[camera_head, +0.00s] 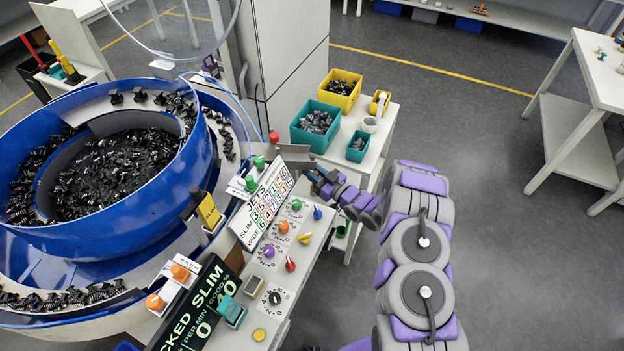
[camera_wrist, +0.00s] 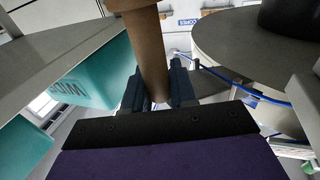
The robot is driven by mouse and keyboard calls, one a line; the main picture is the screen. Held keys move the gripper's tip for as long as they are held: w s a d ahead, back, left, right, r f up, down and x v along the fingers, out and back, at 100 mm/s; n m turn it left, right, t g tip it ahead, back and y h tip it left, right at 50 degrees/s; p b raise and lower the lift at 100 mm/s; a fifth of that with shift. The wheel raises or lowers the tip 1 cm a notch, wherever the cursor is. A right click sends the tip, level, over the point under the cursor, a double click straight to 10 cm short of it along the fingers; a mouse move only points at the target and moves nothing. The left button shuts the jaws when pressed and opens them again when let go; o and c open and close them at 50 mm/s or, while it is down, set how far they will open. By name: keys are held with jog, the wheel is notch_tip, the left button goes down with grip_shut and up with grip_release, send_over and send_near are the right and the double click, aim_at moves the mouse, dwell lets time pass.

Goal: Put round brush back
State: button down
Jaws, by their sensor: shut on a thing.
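In the wrist view, a brown, rod-like handle (camera_wrist: 150,52) stands between the two dark fingers of my gripper (camera_wrist: 160,88). I take it for the round brush. The handle widens at the top edge of the picture, and no bristles show. My gripper is shut on the handle. In the head view, my gripper (camera_head: 318,178) is beside the placard of numbers, in front of the small white table with bins. The brush cannot be made out there.
Teal bins (camera_head: 303,140) and a yellow bin (camera_head: 338,104) stand on the white table (camera_head: 381,150). The control panel (camera_head: 310,252) with knobs lies just below my gripper. The large blue bowl (camera_head: 60,238) of black connectors fills the left. Open floor lies right.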

jog(key=f, duration=0.1)
jog(key=f+b, duration=0.1)
jog(key=f, duration=0.1)
jog(key=shift+w+a+f, duration=0.15)
jog(key=shift+a+f, duration=0.1)
jog(key=shift+f, duration=0.05)
jog(key=shift+r, duration=0.1)
jog(key=c, duration=0.9)
grip_release()
